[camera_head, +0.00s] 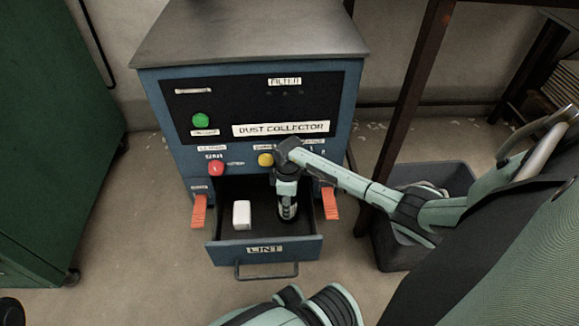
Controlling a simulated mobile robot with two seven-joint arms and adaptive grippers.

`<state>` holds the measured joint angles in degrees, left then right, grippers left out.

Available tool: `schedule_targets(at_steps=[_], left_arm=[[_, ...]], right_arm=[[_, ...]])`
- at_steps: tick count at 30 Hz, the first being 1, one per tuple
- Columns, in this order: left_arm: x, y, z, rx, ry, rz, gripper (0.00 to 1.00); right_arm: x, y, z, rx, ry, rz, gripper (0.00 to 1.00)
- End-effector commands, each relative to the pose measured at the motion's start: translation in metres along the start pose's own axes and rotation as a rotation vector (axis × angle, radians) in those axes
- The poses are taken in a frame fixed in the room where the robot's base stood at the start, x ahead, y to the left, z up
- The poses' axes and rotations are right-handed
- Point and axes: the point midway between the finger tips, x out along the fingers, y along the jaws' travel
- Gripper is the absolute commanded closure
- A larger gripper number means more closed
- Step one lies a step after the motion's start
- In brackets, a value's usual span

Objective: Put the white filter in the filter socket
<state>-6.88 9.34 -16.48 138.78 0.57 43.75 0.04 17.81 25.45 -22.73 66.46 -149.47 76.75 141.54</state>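A small white block, which looks like the white filter (241,215), stands in the left part of the open drawer (264,250) labelled LINT. My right arm comes in from the right, and my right gripper (288,210) points down into the right part of the drawer. It is to the right of the white filter and apart from it. Its fingertips are dark against the dark drawer, so I cannot tell whether they are open or shut. I cannot make out the filter socket. My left gripper is not in view; only a pale arm part shows at the bottom edge.
The blue dust collector (354,95) has a green, a red (216,168) and a yellow button. Orange tabs (199,211) flank the drawer. A dark bin (385,247) and a brown table leg (408,100) stand at the right. A green cabinet (50,130) is at the left.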

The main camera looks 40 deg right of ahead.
Motion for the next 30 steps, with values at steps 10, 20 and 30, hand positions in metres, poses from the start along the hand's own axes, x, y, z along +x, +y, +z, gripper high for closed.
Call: schedule_targets(at_steps=[10,20,30], left_arm=[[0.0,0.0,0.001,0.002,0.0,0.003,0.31],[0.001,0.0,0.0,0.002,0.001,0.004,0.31],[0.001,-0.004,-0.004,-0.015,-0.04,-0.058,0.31]], right_arm=[[0.003,0.0,0.0,0.0,0.0,0.0,0.38],[0.002,0.0,0.0,0.0,0.001,0.0,0.34],[-0.056,0.001,0.0,-0.001,0.002,0.002,0.34]])
